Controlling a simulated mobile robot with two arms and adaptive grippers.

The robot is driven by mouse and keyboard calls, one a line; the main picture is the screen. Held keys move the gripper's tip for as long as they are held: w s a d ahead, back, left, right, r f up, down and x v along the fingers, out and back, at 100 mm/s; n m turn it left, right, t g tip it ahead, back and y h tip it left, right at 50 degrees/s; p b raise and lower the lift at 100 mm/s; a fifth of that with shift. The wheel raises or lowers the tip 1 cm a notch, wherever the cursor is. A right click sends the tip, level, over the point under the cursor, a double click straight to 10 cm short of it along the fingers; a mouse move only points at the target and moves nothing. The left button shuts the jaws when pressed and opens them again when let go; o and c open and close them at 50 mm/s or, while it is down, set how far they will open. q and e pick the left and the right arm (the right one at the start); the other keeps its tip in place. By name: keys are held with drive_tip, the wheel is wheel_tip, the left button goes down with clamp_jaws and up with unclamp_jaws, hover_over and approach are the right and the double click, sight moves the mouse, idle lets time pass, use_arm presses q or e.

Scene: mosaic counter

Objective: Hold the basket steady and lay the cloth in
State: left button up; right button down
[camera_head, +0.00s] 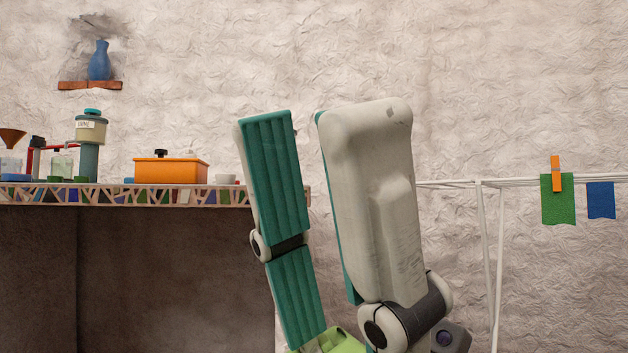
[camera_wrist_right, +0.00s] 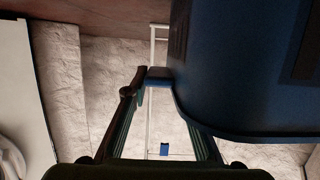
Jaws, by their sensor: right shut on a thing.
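In the head view my left gripper (camera_head: 314,116) stands upright with its two teal-lined fingers well apart and nothing between them. In the right wrist view a large dark blue container (camera_wrist_right: 240,80), which looks like the basket, fills the upper right, with a small blue tab (camera_wrist_right: 158,75) at its side. My right gripper (camera_wrist_right: 155,85) is shut on this tab; its right finger is partly hidden behind the container. In the head view a green cloth (camera_head: 557,207) hangs on the right under an orange clothespin (camera_head: 556,172), beside a smaller blue cloth (camera_head: 601,201). Both are apart from my left gripper.
The white drying rack (camera_head: 480,250) stands at the right. On the left, the mosaic counter (camera_head: 120,195) carries an orange box (camera_head: 172,171), a canister (camera_head: 91,128), a white cup (camera_head: 226,179) and glassware. A blue vase (camera_head: 99,61) sits on a wall shelf.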

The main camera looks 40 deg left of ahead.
drive_tip(key=c, duration=1.6)
unclamp_jaws()
drive_tip(key=v, duration=1.2)
